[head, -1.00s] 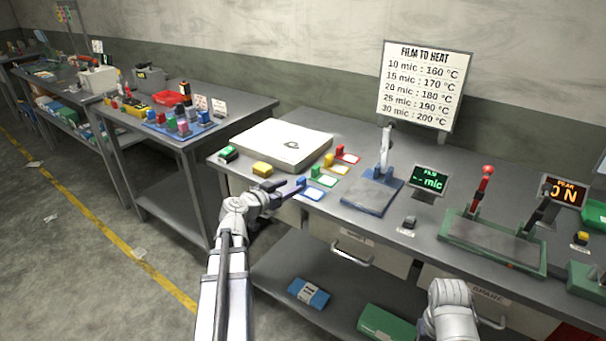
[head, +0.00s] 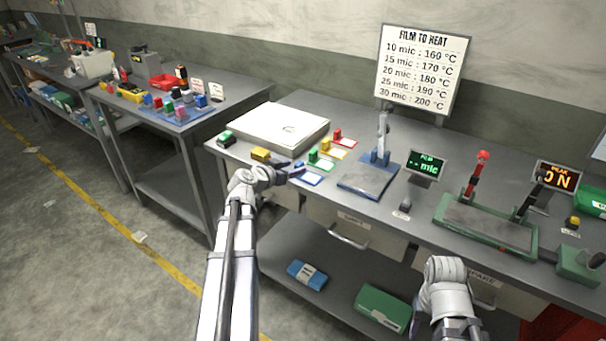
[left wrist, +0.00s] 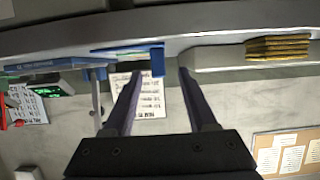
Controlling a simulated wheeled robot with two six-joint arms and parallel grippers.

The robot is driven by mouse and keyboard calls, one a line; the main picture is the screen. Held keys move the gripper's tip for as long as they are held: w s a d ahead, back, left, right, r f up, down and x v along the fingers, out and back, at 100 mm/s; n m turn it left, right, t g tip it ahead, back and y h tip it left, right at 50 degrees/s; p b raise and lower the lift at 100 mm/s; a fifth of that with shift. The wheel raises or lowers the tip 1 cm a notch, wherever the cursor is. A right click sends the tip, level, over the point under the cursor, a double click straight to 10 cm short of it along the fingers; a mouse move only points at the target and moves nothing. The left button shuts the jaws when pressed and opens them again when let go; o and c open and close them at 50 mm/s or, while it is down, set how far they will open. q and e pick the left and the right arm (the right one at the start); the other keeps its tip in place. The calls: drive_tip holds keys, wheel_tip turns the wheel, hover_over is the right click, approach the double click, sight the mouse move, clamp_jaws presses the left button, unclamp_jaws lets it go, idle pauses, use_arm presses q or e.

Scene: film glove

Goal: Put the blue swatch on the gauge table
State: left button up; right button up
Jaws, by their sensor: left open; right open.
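The blue swatch (head: 311,180) is a pale card with a blue edge and an upright blue tab, lying at the front of the bench. In the left wrist view the tab (left wrist: 158,60) stands between the fingertips' lines, nearer one finger. My left gripper (head: 288,169) is open, close to the tab, with nothing held. It also shows in the left wrist view (left wrist: 162,72). The gauge table (head: 366,181) is a flat grey-blue plate with a lever, right of the swatch. Of my right arm only a white link shows at lower right; its gripper fingers are hidden.
Green (head: 319,162), yellow (head: 333,150) and red (head: 344,141) swatches lie behind the blue one. A white pad (head: 283,127) and yellow block (head: 260,154) are to the left. A film display (head: 426,166) and green press (head: 487,226) stand to the right.

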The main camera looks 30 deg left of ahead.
sight(296, 167)
use_arm(q)
drive_tip(key=b+x, duration=0.1)
drive_tip(key=x, duration=0.3)
drive_tip(key=shift+f, duration=0.15)
clamp_jaws()
idle(0.4)
